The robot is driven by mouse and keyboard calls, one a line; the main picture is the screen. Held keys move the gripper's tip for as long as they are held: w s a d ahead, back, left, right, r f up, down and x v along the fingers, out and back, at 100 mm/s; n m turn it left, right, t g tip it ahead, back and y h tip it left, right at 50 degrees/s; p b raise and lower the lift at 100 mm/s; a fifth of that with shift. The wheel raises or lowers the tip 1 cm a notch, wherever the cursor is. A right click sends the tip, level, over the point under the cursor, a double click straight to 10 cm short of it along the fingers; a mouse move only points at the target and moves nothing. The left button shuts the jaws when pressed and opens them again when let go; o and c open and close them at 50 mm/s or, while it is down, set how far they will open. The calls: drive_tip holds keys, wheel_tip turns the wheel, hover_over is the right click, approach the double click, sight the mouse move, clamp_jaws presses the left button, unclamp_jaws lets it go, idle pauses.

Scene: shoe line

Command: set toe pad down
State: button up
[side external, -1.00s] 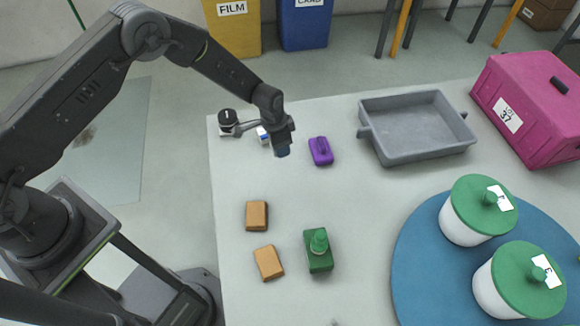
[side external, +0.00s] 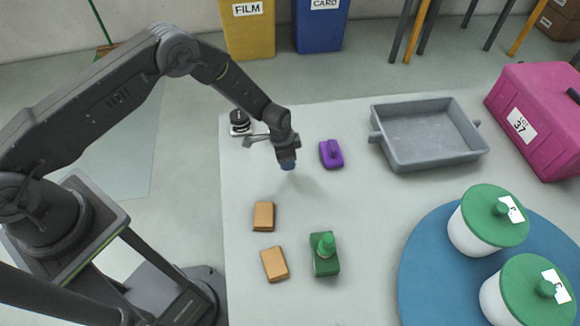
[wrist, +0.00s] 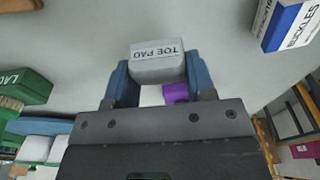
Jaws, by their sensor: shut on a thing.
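The toe pad (wrist: 158,63) is a light grey block with a white label reading TOE PAD, upside down in the wrist view. My gripper (wrist: 158,78) is shut on it, with a blue finger on each side. In the side external view my gripper (side external: 287,165) points down over the left rear part of the pale table (side external: 350,210), left of a purple item (side external: 331,155). The pad cannot be made out there, and its height above the table is hard to tell.
A blue-and-white BUCKLES box (wrist: 287,24) shows in the wrist view. A grey tray (side external: 428,133), pink case (side external: 535,120) and blue round mat (side external: 420,270) with white, green-lidded tubs are right.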

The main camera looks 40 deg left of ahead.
sight(290, 173)
drive_tip(key=shift+w+d+f, duration=0.15)
drive_tip(key=shift+d+f, duration=0.3)
drive_tip(key=shift+d, duration=0.1)
drive_tip(key=shift+f, duration=1.85)
drive_tip(key=shift+f, duration=0.1)
drive_tip(key=o, duration=0.9)
drive_tip(key=r, duration=0.8)
drive_tip(key=s+a+r, duration=0.1)
drive_tip(key=r, duration=0.3)
drive_tip(key=shift+r, duration=0.1)
